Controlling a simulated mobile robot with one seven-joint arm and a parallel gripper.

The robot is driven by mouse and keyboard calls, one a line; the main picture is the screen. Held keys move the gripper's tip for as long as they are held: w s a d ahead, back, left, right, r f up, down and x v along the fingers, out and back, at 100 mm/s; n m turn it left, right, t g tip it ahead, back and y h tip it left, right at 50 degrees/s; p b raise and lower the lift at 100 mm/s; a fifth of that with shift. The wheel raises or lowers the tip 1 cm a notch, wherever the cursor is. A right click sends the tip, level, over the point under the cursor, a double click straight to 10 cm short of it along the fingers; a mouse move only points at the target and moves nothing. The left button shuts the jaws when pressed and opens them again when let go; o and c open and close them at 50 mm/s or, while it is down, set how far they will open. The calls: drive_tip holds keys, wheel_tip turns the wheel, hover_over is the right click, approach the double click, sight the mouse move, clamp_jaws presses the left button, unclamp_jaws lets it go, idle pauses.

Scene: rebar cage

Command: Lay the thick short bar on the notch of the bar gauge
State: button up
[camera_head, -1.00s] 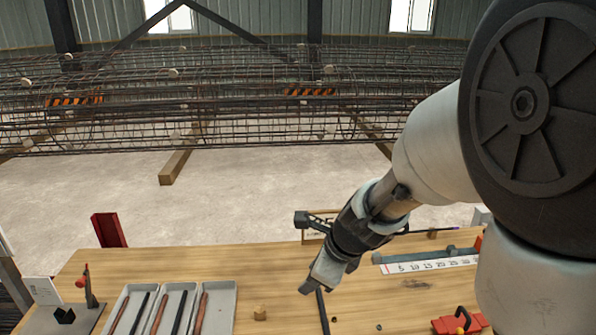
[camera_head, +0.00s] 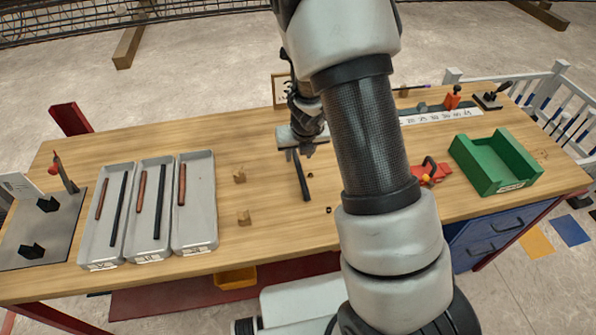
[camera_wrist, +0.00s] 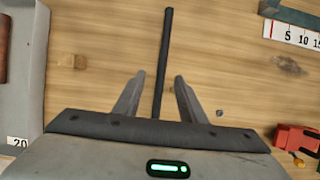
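A dark straight bar (camera_head: 301,176) lies on the wooden table near its middle. In the wrist view the bar (camera_wrist: 165,60) runs between the two fingers, with space on both sides. My gripper (camera_wrist: 157,90) is open around it, pointing down; in the head view my gripper (camera_head: 303,148) is partly hidden by my arm. At the far left stands a grey plate (camera_head: 50,240) with two dark notched blocks (camera_head: 34,251) and a red-tipped lever. A white numbered scale (camera_head: 440,116) lies at the back right. I cannot tell for sure which is the bar gauge.
Three grey trays (camera_head: 194,235) with dark and rusty bars stand left of the bar. Small wooden blocks (camera_head: 243,217) lie between. A green bin (camera_head: 495,165) and a red clamp-like tool (camera_head: 428,172) stand to the right. The table's front middle is mostly clear.

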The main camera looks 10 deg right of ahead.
sight(298, 164)
drive_tip(key=shift+x, duration=0.75)
drive_tip(key=b+x, duration=0.2)
drive_tip(key=x, duration=0.1)
drive_tip(key=b+x, duration=0.1)
drive_tip(key=x, duration=0.1)
drive_tip(key=shift+s+d, duration=0.25)
drive_tip(key=shift+w+f, duration=0.15)
drive_tip(key=shift+f, duration=0.1)
drive_tip(key=shift+r, duration=0.1)
clamp_jaws()
